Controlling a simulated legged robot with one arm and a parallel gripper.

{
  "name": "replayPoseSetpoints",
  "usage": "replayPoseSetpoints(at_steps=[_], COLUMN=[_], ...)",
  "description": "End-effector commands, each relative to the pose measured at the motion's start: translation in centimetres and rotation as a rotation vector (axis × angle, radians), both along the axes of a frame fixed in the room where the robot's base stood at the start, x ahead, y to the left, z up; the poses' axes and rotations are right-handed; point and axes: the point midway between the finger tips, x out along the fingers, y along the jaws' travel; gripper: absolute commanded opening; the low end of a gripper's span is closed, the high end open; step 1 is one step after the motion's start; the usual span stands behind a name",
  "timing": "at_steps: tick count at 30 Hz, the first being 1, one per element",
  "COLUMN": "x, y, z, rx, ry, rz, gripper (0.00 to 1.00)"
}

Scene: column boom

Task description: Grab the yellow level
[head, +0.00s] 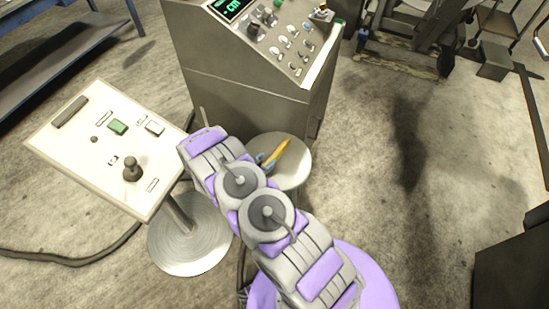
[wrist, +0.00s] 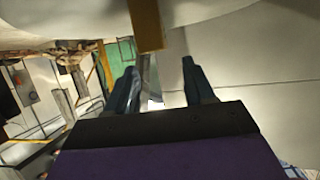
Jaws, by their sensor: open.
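The yellow level (head: 277,152) lies on a small round white table (head: 297,170), slanting up to the right. Its lower left end is beside the bluish fingertips of my gripper (head: 264,160), partly hidden by my arm. In the wrist view the yellow level (wrist: 147,25) shows as a yellow-brown bar coming down from the top edge. My gripper (wrist: 160,85) is open, with its two dark blue fingers apart. The bar's near end is just beyond the fingertips, roughly between them sideways. I see nothing held between the fingers.
A grey control console (head: 250,75) stands close behind the round table. A tilted white control panel (head: 85,145) on a round-footed post (head: 190,240) stands at left. A cable lies on the floor there. Open floor (head: 400,170) is at right.

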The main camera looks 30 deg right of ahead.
Motion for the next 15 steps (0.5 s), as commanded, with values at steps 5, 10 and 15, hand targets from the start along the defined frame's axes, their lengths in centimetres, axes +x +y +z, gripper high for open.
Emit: replayPoseSetpoints(at_steps=[5,10,15], x=[0.4,1.1,2.3], y=[-1.3,-2.3,-3.9], z=[-0.6,-1.3,-2.3], rx=[0.003,0.003,0.000], ry=[0.001,0.001,-0.001], rz=[-0.001,-0.002,-0.004], gripper=[0.53,0.53,0.53])
